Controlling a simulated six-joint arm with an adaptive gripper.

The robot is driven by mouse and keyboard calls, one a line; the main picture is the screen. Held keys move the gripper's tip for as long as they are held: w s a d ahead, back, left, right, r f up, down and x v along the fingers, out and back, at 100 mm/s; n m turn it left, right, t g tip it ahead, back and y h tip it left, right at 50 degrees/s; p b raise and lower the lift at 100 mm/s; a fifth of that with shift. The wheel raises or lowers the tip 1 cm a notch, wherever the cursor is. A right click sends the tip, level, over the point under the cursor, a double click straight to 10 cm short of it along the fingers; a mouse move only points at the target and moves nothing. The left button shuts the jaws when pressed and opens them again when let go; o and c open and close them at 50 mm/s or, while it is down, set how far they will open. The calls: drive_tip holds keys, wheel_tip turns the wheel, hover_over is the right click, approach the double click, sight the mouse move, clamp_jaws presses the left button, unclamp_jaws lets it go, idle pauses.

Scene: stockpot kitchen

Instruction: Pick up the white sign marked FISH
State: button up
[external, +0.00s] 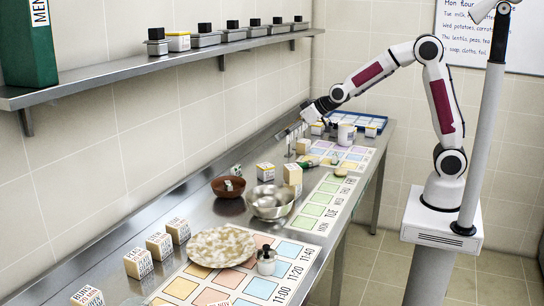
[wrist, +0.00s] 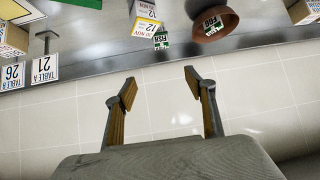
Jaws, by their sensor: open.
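The small sign marked FISH (wrist: 161,40) shows in the wrist view, upside down, with a green and a white part. It stands on the steel counter near the wall, beside a white and yellow dated box (wrist: 145,27). In the external view the sign (external: 236,170) is small, between the brown bowl (external: 228,187) and a box (external: 265,171), and its lettering is unreadable. My gripper (wrist: 160,86) is open and empty, its fingers apart against the wall tiles and clear of the sign. In the external view my gripper (external: 306,109) is over the far part of the counter.
A brown bowl (wrist: 226,30) holding another green and white sign (wrist: 212,24) lies right of the FISH sign. Table signs (wrist: 44,68) stand at left. A metal bowl (external: 270,202) and speckled plate (external: 221,247) are nearer. A shelf (external: 120,72) runs above the counter.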

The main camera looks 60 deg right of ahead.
drive_tip(key=shift+t, duration=0.6)
drive_tip(key=x, duration=1.1)
drive_tip(key=shift+s+a+f, duration=0.2)
drive_tip(key=shift+f, duration=0.2)
approach(238, 167)
drive_tip(key=shift+w+a+f+m+t+h, duration=0.15)
drive_tip(key=shift+w+f+m+t+h, duration=0.2)
drive_tip(key=shift+w+f, duration=0.65)
drive_tip(key=shift+w+a+f, duration=0.2)
drive_tip(key=shift+w+f, duration=0.05)
drive_tip(key=shift+w, duration=0.15)
drive_tip(key=shift+w+f, duration=0.1)
drive_tip(key=shift+x, duration=1)
drive_tip(key=shift+w, duration=0.1)
drive_tip(key=shift+x, duration=2.55)
